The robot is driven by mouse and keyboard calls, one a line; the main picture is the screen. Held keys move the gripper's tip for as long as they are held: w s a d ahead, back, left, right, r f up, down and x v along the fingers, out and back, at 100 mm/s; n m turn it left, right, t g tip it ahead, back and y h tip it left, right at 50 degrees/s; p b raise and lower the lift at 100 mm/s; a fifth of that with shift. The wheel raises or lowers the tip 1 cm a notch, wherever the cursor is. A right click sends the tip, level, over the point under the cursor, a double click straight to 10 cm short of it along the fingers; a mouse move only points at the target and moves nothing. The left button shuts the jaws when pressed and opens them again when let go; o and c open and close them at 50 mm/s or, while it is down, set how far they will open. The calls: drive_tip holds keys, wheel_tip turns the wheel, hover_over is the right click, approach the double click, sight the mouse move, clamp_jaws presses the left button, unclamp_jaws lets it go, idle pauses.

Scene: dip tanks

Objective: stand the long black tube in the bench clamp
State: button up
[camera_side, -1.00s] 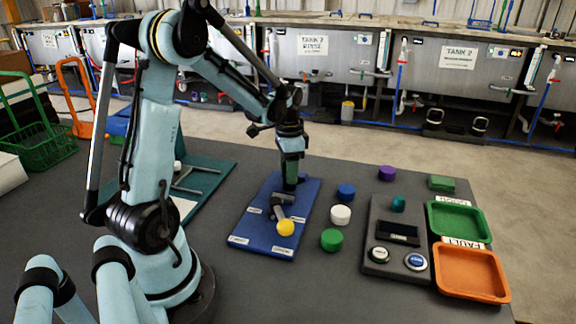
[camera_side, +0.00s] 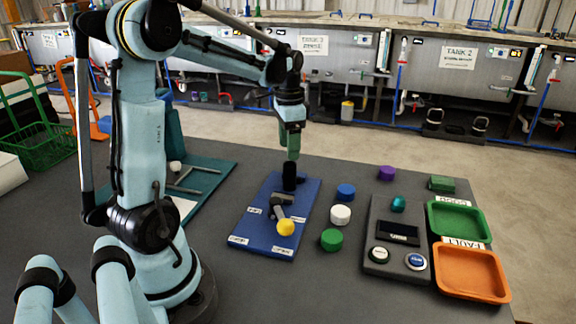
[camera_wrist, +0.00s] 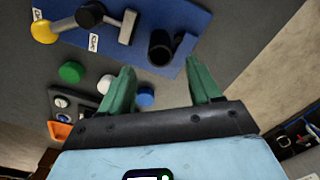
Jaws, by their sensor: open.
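The long black tube (camera_side: 293,178) stands upright at the back of the blue plate that carries the bench clamp (camera_side: 283,198). In the wrist view I see the tube (camera_wrist: 160,46) from above. The clamp's yellow knob (camera_side: 285,228) lies toward the front. My gripper (camera_side: 292,156), with green fingers, is open and empty just above the tube; it also shows in the wrist view (camera_wrist: 160,72).
Blue (camera_side: 346,192), white (camera_side: 340,215) and green (camera_side: 332,240) round pieces stand right of the plate. Farther right are a button panel (camera_side: 380,255), a green tray (camera_side: 430,222) and an orange tray (camera_side: 436,262). A dark green board (camera_side: 215,170) lies left.

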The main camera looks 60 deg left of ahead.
wheel_tip(320, 180, up, 4)
drive_tip(key=s+d+f+n+t, duration=0.1)
drive_tip(key=s+d+t, duration=0.1)
drive_tip(key=d, duration=0.8)
drive_tip(key=s+d+f+n+t, duration=0.1)
drive_tip(key=s+d+t, duration=0.2)
drive_tip(key=d, duration=0.7)
drive_tip(key=shift+s+d+t, duration=0.15)
drive_tip(key=shift+t, duration=0.95)
drive_tip(key=shift+f, duration=0.1)
